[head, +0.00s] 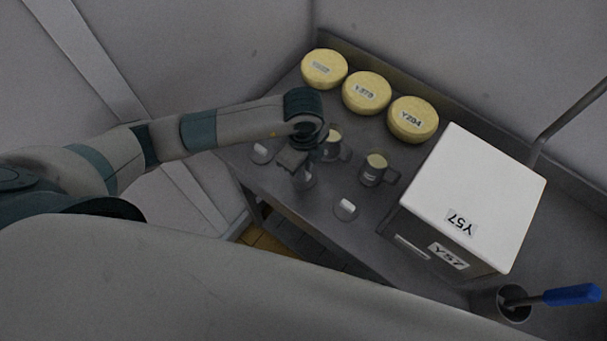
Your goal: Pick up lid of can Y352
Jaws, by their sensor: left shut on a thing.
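My left gripper (298,166) reaches over the left part of the metal table, pointing down. It is shut on a small grey thing (306,181) with a pale patch, mostly hidden by the fingers; I cannot tell for sure whether it is a lid. Two small grey mugs or cans with pale yellow contents stand nearby, one just right of the gripper (334,140) and one further right (375,168). Small round grey pieces with white labels lie at the left (262,151) and near the front edge (345,208). Their labels are too small to read, so I cannot pick out Y352. My right gripper is not in view.
Three yellow round blocks, left (323,68), middle (366,92) and right (412,119), line the table's back edge. A big white-topped box marked Y57 (480,185) stands at the right. Walls stand behind and left.

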